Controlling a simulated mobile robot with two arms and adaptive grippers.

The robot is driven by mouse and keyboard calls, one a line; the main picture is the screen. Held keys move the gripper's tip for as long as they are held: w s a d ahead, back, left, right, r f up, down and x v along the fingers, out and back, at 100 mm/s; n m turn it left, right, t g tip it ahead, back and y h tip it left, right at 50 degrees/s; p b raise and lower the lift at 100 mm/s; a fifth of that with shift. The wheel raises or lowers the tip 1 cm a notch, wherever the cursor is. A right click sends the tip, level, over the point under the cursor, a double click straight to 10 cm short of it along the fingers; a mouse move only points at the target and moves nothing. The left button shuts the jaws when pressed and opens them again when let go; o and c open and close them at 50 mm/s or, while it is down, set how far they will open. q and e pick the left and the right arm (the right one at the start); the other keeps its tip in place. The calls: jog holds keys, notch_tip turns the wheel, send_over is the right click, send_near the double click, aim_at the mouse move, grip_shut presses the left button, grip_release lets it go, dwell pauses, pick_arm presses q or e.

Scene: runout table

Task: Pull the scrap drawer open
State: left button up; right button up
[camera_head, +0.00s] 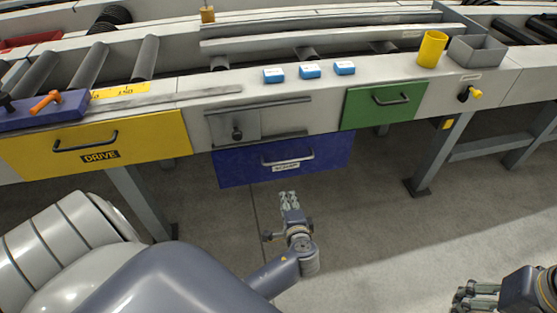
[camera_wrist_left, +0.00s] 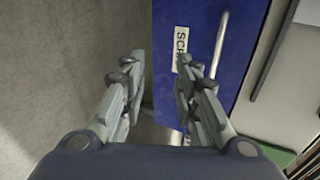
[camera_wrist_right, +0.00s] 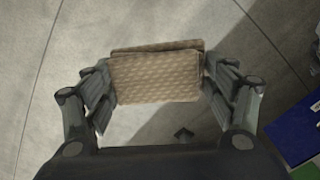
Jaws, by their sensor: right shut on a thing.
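The blue scrap drawer (camera_head: 230,168) is under the table's front in the head view and looks shut. Its silver bar handle (camera_head: 288,158) and white label (camera_head: 286,167) face me. My left gripper (camera_head: 289,197) is open and empty, just below and in front of the drawer, apart from the handle. In the left wrist view the drawer (camera_wrist_left: 198,22) and handle (camera_wrist_left: 219,45) lie beyond the right finger. My right gripper (camera_wrist_right: 158,88) is shut on a brown, patterned block-like thing (camera_wrist_right: 155,80). In the head view it shows at the lower right corner (camera_head: 478,295).
A yellow drawer (camera_head: 150,140) is to the left and a green drawer (camera_head: 370,112) to the upper right. A grey panel with a dark knob (camera_head: 237,132) sits above the blue drawer. Table legs (camera_head: 440,155) stand either side. The floor below is clear.

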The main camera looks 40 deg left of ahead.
aim_at(279, 162)
notch_tip(279, 162, down, 2)
jog(key=b, duration=0.3)
jog(key=shift+w+d+f, duration=0.1)
jog(key=shift+f, duration=0.15)
pick_arm(q)
notch_tip(279, 162, up, 6)
jog(key=w+a+n+t+y, duration=0.1)
jog(key=w+a+y, duration=0.1)
jog(key=y, duration=0.1)
jog(key=b+x, duration=0.1)
jog(key=x, duration=1)
jog(key=shift+w+a+f+b, duration=0.1)
jog(key=shift+a+f+b, duration=0.1)
jog(key=shift+b, duration=0.1)
pick_arm(e)
jog(key=shift+f, duration=0.8)
pick_arm(q)
jog(key=shift+d, duration=0.1)
jog(key=shift+c, duration=0.6)
grip_shut()
